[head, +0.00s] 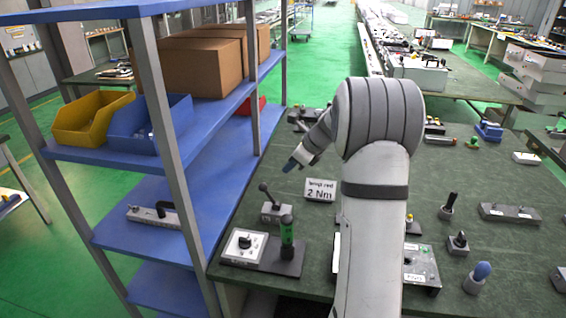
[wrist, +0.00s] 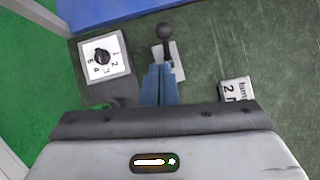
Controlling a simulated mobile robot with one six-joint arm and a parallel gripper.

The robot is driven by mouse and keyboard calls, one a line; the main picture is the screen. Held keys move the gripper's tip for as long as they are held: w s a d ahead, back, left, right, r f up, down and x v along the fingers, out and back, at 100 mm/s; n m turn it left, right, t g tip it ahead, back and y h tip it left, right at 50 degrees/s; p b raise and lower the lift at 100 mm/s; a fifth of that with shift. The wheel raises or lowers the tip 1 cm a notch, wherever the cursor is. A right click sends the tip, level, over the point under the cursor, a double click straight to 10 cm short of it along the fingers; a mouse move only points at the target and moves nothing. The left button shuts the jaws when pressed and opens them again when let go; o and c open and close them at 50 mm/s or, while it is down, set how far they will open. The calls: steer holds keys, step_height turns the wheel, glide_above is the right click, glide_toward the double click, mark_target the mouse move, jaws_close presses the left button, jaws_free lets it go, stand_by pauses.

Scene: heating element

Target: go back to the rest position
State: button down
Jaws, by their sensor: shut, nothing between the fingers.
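My gripper (head: 291,165) is above the left part of the dark green workbench (head: 330,235), with its blue fingers pointing down and left. In the wrist view the two blue fingers (wrist: 159,86) lie side by side, shut with nothing between them. A lever with a black ball knob (wrist: 164,32) shows just beyond the fingertips. In the head view this lever (head: 267,203) stands on the bench below my gripper. My arm (head: 375,210) hides the middle of the bench.
A blue shelf unit (head: 185,225) with grey posts stands close on the left. Several tools stand on the right.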

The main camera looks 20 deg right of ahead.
steer(key=s+a+r+n+g+h, duration=0.1)
steer(key=s+a+r+n, duration=0.4)
steer(key=s+a+n, duration=0.3)
steer(key=s+a+n+h, duration=0.2)
steer(key=s+n, duration=0.7)
steer(key=s, duration=0.4)
steer(key=s+a+n+h, duration=0.2)
steer(key=s+n, duration=0.7)
steer(key=s, duration=0.5)
steer(key=shift+a+g, duration=0.3)
steer(key=shift+a, duration=0.1)
